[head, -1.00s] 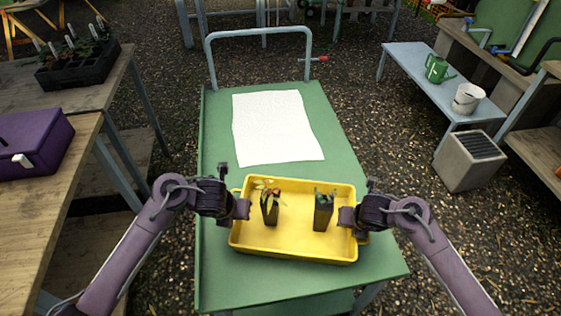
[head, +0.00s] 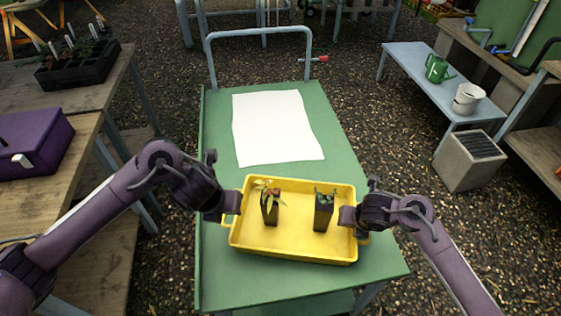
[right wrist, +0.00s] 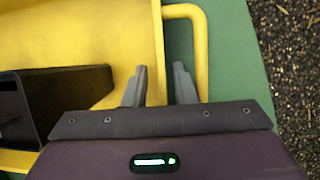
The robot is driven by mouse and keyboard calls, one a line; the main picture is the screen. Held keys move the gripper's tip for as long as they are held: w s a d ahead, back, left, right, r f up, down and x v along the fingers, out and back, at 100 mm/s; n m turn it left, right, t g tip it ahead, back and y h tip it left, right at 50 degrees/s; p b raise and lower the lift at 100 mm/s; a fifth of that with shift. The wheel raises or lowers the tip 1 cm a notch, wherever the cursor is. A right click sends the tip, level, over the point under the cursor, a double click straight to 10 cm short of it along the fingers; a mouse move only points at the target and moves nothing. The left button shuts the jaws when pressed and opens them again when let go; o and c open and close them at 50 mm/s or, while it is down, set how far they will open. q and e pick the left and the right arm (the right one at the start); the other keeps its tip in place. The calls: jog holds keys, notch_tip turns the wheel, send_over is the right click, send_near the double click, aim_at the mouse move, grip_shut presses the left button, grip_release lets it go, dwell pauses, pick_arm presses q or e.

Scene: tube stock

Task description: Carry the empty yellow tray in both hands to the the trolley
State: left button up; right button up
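The yellow tray (head: 290,252) lies on the green top of the trolley (head: 250,290), near its front end. It is not empty: two dark pots with seedlings, a left one (head: 270,212) and a right one (head: 323,213), stand in it. My left gripper (head: 234,203) is at the tray's left rim, by the left handle; its finger gap is too small to judge. My right gripper (right wrist: 160,85) is at the tray's right end with its fingers apart. In the right wrist view, the tray wall and handle (right wrist: 203,55) show near the fingers; I cannot tell whether they touch.
A white sheet (head: 275,125) lies on the trolley behind the tray. A wooden bench at left holds a purple box (head: 30,145) and a black plant crate (head: 78,68). At right, a low bench (head: 425,75) carries a green watering can (head: 438,68) and a white bucket (head: 468,98).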

jog(key=v, duration=0.6)
jog(key=shift+r, duration=0.25)
jog(key=shift+s+d, duration=0.1)
